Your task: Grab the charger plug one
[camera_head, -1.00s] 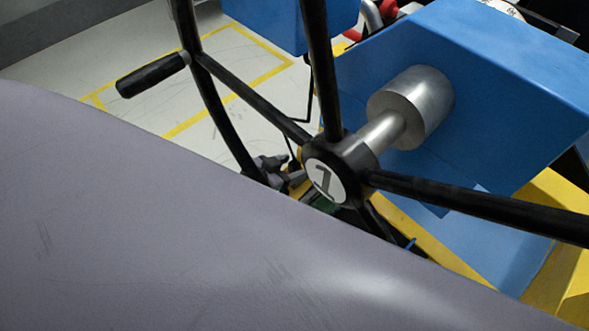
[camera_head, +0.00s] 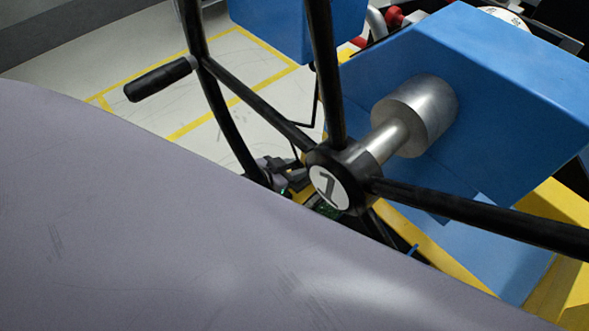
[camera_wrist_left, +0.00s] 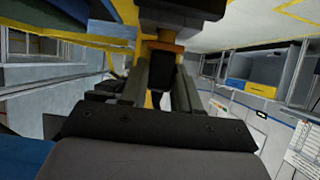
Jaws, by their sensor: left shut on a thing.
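My left gripper (camera_head: 290,174) shows small and dark in the head view, behind the hub and rim of a black handwheel; much of it is hidden. In the left wrist view its fingers (camera_wrist_left: 166,82) are closed around a dark piece with an orange-brown collar (camera_wrist_left: 163,46) at its far end. This may be the charger plug, but its shape is mostly hidden between the fingers. A dark block (camera_wrist_left: 180,14) lies just beyond the collar. My right gripper is not in view.
The black handwheel (camera_head: 270,119), marked 1, has a metal shaft (camera_head: 413,115) into a blue housing (camera_head: 500,90). Yellow framework (camera_head: 563,203) stands at the lower right. Floor with yellow lines (camera_head: 200,122) is open at the back left.

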